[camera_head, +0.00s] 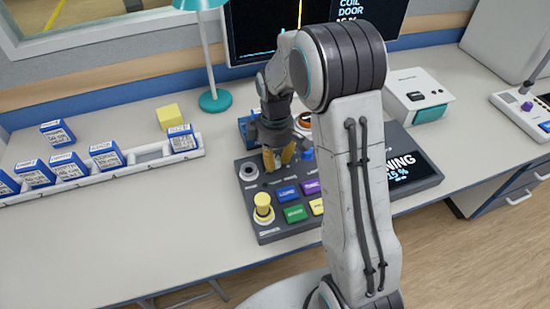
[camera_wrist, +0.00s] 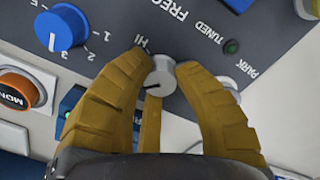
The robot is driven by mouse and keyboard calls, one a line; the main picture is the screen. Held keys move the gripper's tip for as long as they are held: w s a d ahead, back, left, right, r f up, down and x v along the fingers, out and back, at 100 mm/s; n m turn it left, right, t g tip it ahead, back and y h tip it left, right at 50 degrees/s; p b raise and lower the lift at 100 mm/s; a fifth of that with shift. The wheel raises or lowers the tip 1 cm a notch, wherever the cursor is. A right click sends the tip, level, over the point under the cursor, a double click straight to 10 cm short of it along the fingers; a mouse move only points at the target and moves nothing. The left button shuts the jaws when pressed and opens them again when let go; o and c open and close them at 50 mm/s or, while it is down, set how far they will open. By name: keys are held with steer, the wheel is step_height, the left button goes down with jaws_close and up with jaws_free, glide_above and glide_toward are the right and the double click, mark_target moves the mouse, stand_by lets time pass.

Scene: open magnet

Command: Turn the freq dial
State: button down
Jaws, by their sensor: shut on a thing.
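The freq dial is a small light grey knob (camera_wrist: 158,86) with a dark pointer line, on the dark console (camera_wrist: 215,60) below the FREQ lettering. HI is printed beside it and its pointer line points left in the wrist view. My gripper (camera_wrist: 160,88) has its yellow fingers on both sides of the dial, shut on it. In the head view my gripper (camera_head: 280,160) reaches down onto the upper part of the console (camera_head: 275,235). The dial is hidden there behind the fingers.
A blue dial (camera_wrist: 61,28) with numbers and an orange button (camera_wrist: 17,88) sit close by. A yellow knob (camera_head: 263,206) and coloured buttons are on the console's front. A lit screen (camera_head: 405,170) is at its right. Boxes in a white rack (camera_head: 140,163) stand left.

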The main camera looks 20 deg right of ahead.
mark_target(275, 159)
steer(key=shift+s+f+m, duration=0.1)
steer(key=shift+m, duration=1)
steer(key=c, duration=0.9)
jaws_free()
step_height(275, 159, up, 12)
steer(key=shift+r, duration=0.1)
steer(key=shift+m, duration=0.3)
